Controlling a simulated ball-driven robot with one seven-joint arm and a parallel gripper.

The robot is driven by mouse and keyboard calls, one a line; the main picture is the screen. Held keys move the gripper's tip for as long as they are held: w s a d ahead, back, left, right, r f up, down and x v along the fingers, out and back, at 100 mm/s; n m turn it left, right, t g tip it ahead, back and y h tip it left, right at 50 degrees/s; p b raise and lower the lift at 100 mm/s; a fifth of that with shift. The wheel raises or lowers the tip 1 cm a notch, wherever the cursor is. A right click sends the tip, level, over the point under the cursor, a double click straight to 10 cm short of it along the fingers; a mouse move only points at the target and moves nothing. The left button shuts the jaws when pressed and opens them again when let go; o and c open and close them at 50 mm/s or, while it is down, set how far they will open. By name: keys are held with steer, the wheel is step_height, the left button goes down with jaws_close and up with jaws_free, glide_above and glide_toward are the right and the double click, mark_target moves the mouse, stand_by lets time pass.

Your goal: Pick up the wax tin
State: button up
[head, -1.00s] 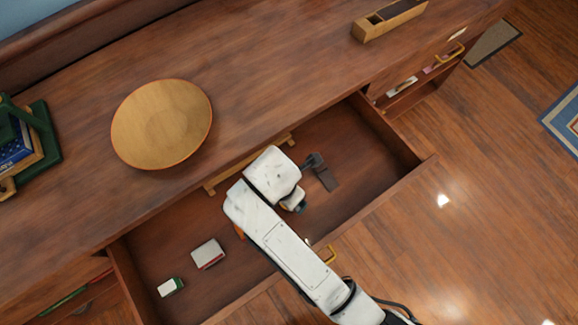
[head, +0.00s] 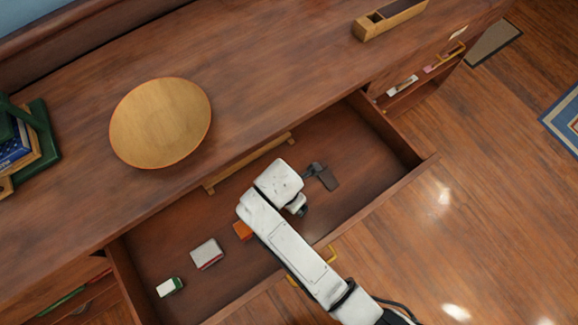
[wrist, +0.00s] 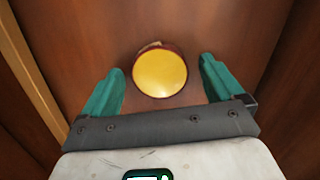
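A round tin with a yellow lid and dark red rim, which looks like the wax tin (wrist: 160,73), lies on the brown drawer floor in the wrist view. My gripper (wrist: 162,66) has its two green fingers spread wide, one on each side of the tin, with gaps between. The fingers appear to be above it, not touching; the exact height cannot be told.
A wooden plate (head: 160,122) lies on the cabinet top.

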steer(key=c, duration=1.2)
steer(key=shift+r, duration=0.1)
